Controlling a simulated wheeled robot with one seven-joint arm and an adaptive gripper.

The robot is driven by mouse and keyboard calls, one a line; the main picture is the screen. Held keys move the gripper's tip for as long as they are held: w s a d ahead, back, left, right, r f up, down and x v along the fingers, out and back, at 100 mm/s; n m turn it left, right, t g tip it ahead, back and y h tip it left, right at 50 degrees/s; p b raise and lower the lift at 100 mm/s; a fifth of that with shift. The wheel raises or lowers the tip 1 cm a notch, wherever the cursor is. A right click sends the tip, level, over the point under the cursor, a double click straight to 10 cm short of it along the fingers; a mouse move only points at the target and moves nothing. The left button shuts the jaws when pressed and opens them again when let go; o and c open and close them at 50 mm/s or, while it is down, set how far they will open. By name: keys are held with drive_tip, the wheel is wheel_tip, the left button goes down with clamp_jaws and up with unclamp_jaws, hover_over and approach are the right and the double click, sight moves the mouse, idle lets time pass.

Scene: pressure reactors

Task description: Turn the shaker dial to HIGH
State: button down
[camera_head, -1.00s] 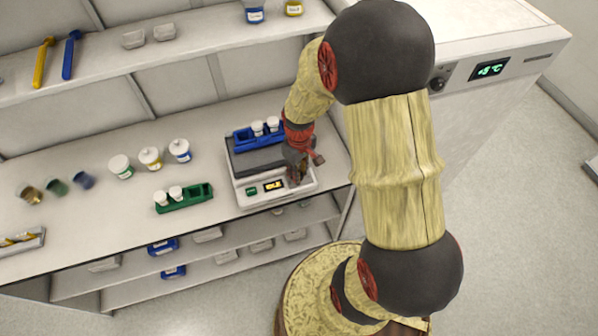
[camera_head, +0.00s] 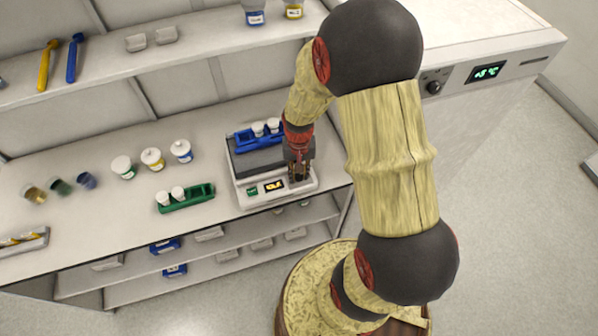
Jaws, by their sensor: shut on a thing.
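The shaker (camera_head: 247,196) is a white box with a dark top plate on the bench. Its front panel has a green button (camera_head: 252,191) and a small lit orange display (camera_head: 274,185), whose text is too small to read surely. A blue rack (camera_head: 243,141) with two white-capped vials sits on its top plate. My gripper (camera_head: 298,178) points down at the right end of the front panel, shut on the dial there. The fingers hide the dial, so its setting does not show.
A green rack (camera_head: 190,198) with two vials stands left of the shaker. Several jars (camera_head: 152,158) stand farther left. A shelf (camera_head: 190,62) runs above the bench at the back. A white appliance (camera_head: 490,110) with a knob and display stands at the right.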

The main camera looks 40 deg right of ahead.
drive_tip(key=shift+m, duration=0.4)
drive_tip(key=c, duration=1.6)
unclamp_jaws()
drive_tip(key=shift+o, duration=0.2)
